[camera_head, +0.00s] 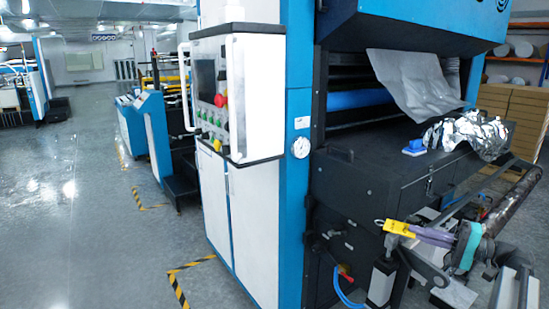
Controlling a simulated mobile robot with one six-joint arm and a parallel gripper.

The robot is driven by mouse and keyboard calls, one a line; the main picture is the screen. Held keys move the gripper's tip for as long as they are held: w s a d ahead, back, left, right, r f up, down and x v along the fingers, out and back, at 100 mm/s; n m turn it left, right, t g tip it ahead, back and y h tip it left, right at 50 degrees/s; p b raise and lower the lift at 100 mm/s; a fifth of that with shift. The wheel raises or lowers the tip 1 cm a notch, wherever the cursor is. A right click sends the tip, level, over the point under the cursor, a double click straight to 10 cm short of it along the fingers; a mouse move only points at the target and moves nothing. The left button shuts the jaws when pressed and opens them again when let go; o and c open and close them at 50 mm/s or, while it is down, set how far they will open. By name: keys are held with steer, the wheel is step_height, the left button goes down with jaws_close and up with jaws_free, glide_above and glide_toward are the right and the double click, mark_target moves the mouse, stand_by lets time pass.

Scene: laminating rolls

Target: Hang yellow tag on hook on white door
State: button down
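The yellow tag (398,228) is at the lower right, in front of the dark machine front, with a small dark loop at its left end. My gripper (418,233) has purple fingers and is shut on the tag's right end, holding it clear of the floor. The white door (254,235) is on the cabinet left of the tag, beside a narrower white door (213,195). The tag is well to the right of both doors and apart from them. I cannot clearly make out a hook on either door.
A control panel (208,95) with buttons juts out above the doors. A blue column with a gauge (300,147) stands between doors and tag. Crumpled foil (470,132) and a blue block (414,147) lie on the machine top. Floor (95,220) at left is clear.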

steer(key=w+a+f+b, duration=0.2)
steer(key=a+f, duration=0.8)
steer(key=a, duration=0.4)
steer(key=w+a+f+b, duration=0.1)
steer(key=a+f, duration=0.8)
steer(key=a, duration=0.4)
steer(key=shift+w+a+f+t+b, duration=0.3)
steer(key=shift+w+a+f+b, duration=0.05)
steer(key=shift+w+a+f, duration=0.05)
steer(key=shift+a, duration=0.1)
